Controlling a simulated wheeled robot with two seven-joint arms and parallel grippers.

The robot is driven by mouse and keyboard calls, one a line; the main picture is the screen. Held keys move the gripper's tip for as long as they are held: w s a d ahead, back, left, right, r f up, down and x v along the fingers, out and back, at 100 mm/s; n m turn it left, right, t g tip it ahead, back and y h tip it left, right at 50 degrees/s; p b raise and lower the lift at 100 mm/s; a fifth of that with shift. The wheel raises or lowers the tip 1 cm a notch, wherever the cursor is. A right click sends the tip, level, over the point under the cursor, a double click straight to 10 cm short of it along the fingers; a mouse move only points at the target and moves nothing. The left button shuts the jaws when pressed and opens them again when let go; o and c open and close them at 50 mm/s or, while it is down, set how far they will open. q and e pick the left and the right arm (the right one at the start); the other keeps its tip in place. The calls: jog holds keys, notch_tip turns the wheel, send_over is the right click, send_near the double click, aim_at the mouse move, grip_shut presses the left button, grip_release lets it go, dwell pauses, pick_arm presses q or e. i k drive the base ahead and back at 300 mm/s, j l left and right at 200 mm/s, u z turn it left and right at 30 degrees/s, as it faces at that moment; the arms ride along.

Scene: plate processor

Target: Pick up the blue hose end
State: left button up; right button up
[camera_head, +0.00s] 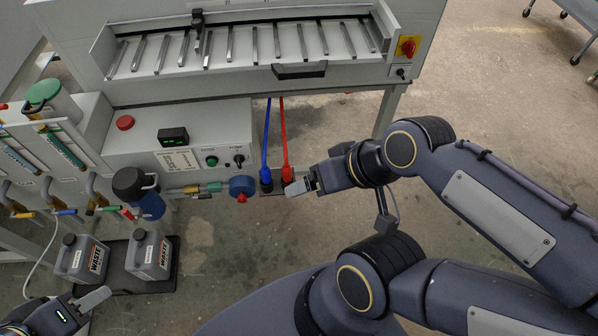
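The blue hose (267,135) hangs from under the long grey machine. My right gripper (300,186) is at the red hose's end, just right of the blue hose end. One light finger shows; whether it grips the red end is unclear. My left gripper (92,312) is at the bottom left corner, far from the hoses, with its fingers apart and nothing between them.
Two grey waste jugs (82,258) stand on a black tray (128,280) between my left gripper and the hoses. Floor is clear below the hose ends. A table leg (386,112) stands behind my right arm.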

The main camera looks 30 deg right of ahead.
aim_at(267, 177)
jog(key=z, duration=0.75)
jog(key=i+l, duration=0.25)
jog(key=l, duration=0.25)
jog(key=i+l+u, duration=0.1)
jog(key=u, duration=1.45)
